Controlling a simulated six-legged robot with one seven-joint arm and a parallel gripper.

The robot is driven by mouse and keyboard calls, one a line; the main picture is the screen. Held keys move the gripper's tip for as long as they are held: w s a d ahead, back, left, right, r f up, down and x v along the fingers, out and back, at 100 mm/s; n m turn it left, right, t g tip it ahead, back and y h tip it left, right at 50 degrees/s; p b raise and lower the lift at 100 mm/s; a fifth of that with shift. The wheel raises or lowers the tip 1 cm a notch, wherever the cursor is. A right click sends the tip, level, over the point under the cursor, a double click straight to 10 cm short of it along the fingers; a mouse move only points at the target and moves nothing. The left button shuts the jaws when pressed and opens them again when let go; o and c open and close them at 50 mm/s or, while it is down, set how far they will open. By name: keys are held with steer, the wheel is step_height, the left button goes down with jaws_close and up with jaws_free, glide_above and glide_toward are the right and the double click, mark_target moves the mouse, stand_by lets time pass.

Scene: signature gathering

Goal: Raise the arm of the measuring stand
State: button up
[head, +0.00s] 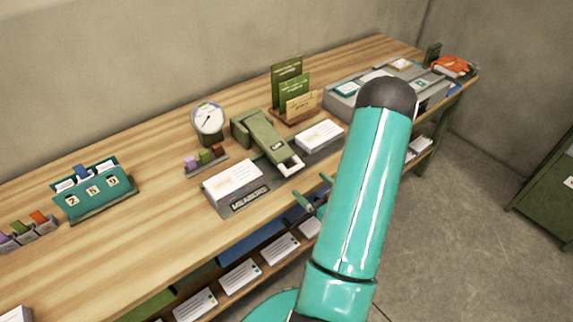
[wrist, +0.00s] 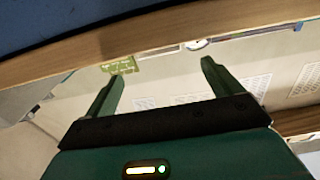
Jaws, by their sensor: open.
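The measuring stand (head: 250,199) sits on the bench, a grey base with a label on its front and a white paper stack on its left side. Its green arm (head: 262,135) slopes down to the right over the base, ending in a pale handle (head: 291,164). My gripper (head: 311,187) is just off the bench's front edge, to the right of and below the handle, apart from it. In the wrist view my gripper (wrist: 158,70) has its two fingers wide apart with nothing between them. The stand cannot be made out there.
The wooden bench (head: 120,160) also holds a round dial gauge (head: 208,120), green cards (head: 287,80), a teal number holder (head: 95,190) and a grey tray at the right end. Papers lie on the shelf below. In the wrist view a wooden edge (wrist: 150,45) crosses close beyond the fingers.

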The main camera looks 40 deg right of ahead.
mark_target(296, 170)
steer(key=w, duration=0.3)
steer(key=w+d, duration=0.1)
steer(key=w, duration=0.7)
steer(key=shift+w+d, duration=0.1)
steer(key=shift+d, duration=0.15)
steer(key=c, duration=1.4)
steer(key=shift+d+r, duration=0.1)
steer(key=shift+r, duration=0.05)
